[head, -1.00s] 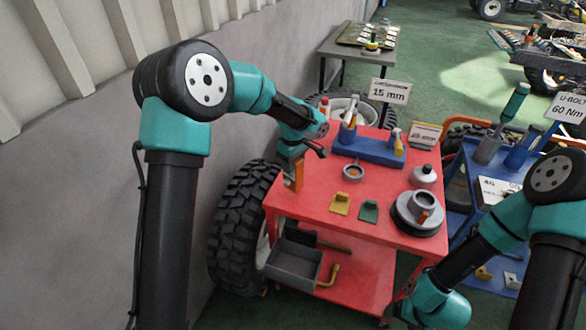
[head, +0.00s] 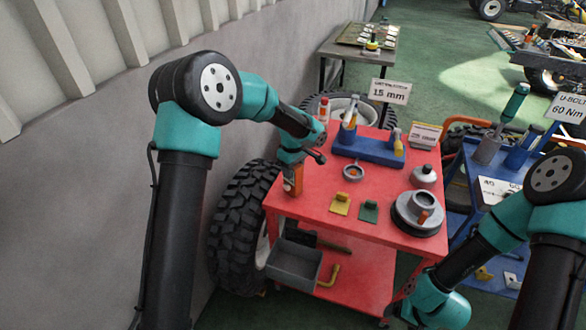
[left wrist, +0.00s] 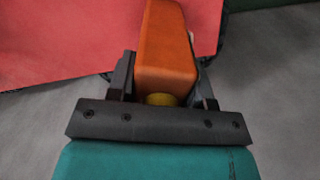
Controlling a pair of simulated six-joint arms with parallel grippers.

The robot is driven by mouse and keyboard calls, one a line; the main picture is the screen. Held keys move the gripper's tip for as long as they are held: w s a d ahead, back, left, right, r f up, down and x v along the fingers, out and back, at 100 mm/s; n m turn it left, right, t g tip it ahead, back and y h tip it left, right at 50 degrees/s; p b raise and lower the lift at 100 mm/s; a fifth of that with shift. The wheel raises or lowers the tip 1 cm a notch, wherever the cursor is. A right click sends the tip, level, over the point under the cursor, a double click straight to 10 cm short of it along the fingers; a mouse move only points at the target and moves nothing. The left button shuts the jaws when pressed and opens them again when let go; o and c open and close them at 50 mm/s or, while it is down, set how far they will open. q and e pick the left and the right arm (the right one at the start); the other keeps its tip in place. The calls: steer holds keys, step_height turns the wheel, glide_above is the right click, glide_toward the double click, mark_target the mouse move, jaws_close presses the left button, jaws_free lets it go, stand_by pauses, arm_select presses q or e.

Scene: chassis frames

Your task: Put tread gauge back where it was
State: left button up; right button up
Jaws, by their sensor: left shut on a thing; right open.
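My left gripper (head: 292,164) points down over the left edge of the red cart (head: 310,222). It is shut on an orange block-shaped tool (head: 293,180), which I take to be the tread gauge. In the left wrist view the orange tool (left wrist: 166,60) sits between the fingers, with a yellow part (left wrist: 161,99) near its base. I cannot tell whether its lower end touches the cart top. My right gripper (head: 393,309) is low by the cart's front right corner, partly hidden and empty.
The left middle of the cart top is clear.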

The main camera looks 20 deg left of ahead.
arm_select(q)
steer(key=shift+f, duration=0.1)
steer(key=o, duration=1.2)
steer(key=shift+c, duration=0.2)
step_height(320, 180, up, 12)
steer(key=shift+r, duration=0.1)
